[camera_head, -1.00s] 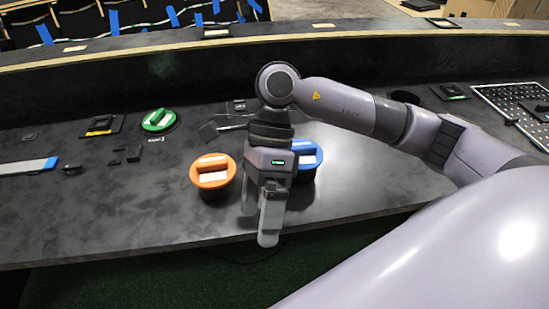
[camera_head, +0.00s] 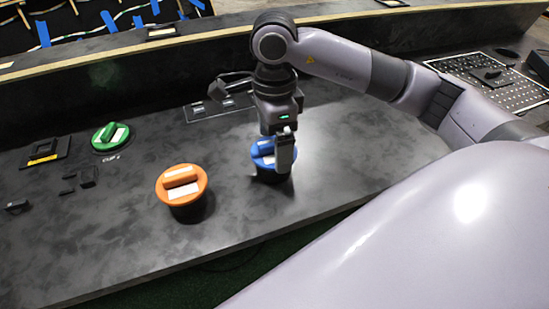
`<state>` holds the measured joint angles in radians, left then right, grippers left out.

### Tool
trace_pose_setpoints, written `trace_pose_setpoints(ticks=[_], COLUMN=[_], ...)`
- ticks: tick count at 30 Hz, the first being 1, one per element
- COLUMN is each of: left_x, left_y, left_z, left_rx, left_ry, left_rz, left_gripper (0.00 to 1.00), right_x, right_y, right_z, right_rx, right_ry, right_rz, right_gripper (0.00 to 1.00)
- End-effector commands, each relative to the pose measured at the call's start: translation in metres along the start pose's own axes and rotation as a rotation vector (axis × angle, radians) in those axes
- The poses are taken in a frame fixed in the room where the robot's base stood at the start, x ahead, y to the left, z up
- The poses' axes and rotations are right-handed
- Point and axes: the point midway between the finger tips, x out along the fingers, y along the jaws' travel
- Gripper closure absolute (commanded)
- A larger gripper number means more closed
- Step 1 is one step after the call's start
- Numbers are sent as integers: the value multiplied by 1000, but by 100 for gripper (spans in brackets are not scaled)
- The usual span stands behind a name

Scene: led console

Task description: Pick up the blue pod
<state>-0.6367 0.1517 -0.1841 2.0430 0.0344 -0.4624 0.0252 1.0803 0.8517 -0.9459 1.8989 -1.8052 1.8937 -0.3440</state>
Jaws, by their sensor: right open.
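The blue pod (camera_head: 262,160) stands upright on the dark console, with a round blue top, a raised handle and a white label. My right gripper (camera_head: 279,160) points down at the pod's right half. Its near finger hides part of the pod's top and handle. The jaws are open; I cannot tell whether a finger touches the handle. My left gripper does not show.
An orange pod (camera_head: 170,190) stands left of the blue one, with a gap between them. A green pod (camera_head: 105,140) sits farther left and back. A perforated panel (camera_head: 500,90) lies at the right. The console's front edge is close; bare surface lies right of the blue pod.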

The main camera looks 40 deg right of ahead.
Motion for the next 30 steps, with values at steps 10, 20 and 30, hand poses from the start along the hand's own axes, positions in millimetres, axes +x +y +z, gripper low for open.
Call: trace_pose_setpoints(ticks=[10,20,30], left_x=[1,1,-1], left_y=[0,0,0], left_z=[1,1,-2], left_rx=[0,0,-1], left_ry=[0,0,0], left_rz=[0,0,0], left_gripper=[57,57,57], right_x=[11,10,-11], right_y=[0,0,-1], right_z=[0,0,1], right_rx=[-1,0,0], right_ry=[-1,-2,-4], right_rz=[-1,-1,-4], right_gripper=[0,34,34])
